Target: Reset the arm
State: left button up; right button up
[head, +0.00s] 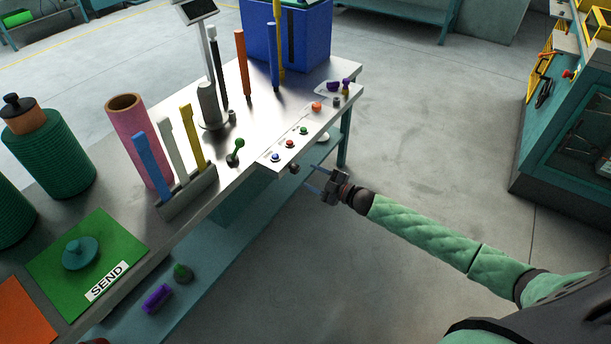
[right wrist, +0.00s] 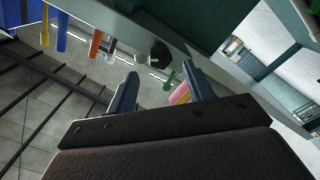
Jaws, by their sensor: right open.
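My right gripper (head: 312,183) is open and empty in the head view. It is in the air just off the table's right edge, beside the white button panel (head: 292,146). My green-sleeved right arm reaches to it from the lower right. In the right wrist view the two dark fingers of the right gripper (right wrist: 160,95) stand wide apart with nothing between them. The metal table (head: 225,150) runs from lower left to upper middle. My left gripper is not in the head view.
A blue bin (head: 262,40), a pink tube (head: 138,140) and a holder with upright coloured bars (head: 188,195) stand on the table. A green mat (head: 110,240) marked SEND lies at its near end. A teal cabinet (head: 545,150) stands at right. Floor between is clear.

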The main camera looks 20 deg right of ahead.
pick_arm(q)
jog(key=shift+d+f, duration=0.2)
pick_arm(e)
jog(key=shift+s+d, duration=0.35)
jog(key=shift+s, duration=0.1)
